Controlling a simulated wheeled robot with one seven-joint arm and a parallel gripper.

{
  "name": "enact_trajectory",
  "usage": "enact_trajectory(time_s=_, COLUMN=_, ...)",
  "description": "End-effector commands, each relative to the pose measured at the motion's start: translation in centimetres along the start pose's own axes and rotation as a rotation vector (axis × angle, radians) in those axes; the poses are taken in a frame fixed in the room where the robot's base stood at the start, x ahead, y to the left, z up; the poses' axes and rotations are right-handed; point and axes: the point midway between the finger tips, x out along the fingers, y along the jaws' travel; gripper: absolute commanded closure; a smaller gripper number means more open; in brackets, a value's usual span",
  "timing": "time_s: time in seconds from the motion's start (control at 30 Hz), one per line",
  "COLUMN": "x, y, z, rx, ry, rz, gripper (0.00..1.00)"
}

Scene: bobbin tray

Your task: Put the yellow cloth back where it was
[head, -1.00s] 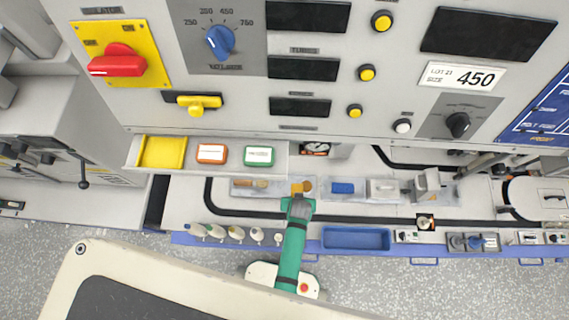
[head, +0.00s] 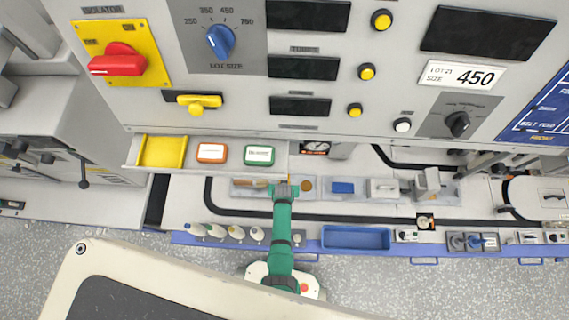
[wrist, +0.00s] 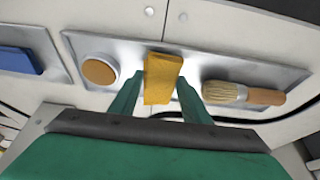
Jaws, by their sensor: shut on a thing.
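The yellow cloth (wrist: 162,78) is a small folded piece between the two green fingers of my gripper (wrist: 159,92) in the wrist view. My gripper is shut on it. The cloth is over the metal tray (wrist: 205,66), between a round tan disc (wrist: 100,71) and a brush (wrist: 243,94). I cannot tell whether the cloth touches the tray. In the head view my gripper (head: 287,189) is at the tray's near edge, and its body hides most of the cloth.
A blue block (head: 343,187) lies to the right. An open drawer with a yellow compartment (head: 162,151), an orange box (head: 211,153) and a green box (head: 259,156) juts out above left. Bottles (head: 215,231) line the front edge, beside an empty blue bin (head: 356,238).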

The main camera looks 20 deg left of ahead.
Motion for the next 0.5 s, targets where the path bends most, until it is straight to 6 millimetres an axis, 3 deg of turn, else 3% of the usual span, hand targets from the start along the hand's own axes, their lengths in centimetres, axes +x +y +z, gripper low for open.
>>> enact_trajectory(time_s=0.5, x=1.09, y=0.06, z=0.42, rx=0.001, ry=0.000, rz=0.001, gripper=0.90)
